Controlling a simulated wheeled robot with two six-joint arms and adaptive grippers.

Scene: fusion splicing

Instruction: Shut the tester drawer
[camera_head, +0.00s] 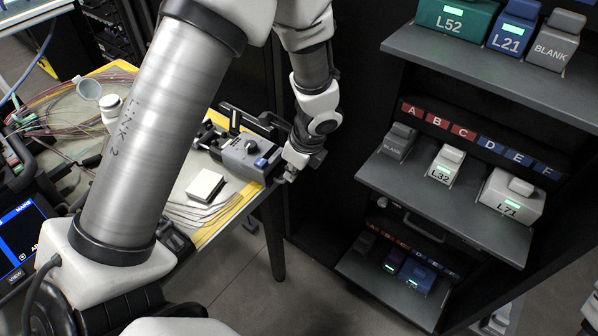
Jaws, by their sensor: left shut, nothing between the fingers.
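A grey bench device (245,155) with a blue button and a black bracket on top sits at the right end of the yellow-edged table; it may be the tester. I cannot make out its drawer or how far that is open. My left gripper (289,174) is shut and empty at the right side of this device, close to its right end. Whether it touches the device I cannot tell. My left arm hides part of the table. My right gripper is out of view.
A dark shelf rack (440,195) stands at the right, holding labelled modules L52, L21, L32 and L71. Loose fibres (60,125) and a screen (18,240) are at the left.

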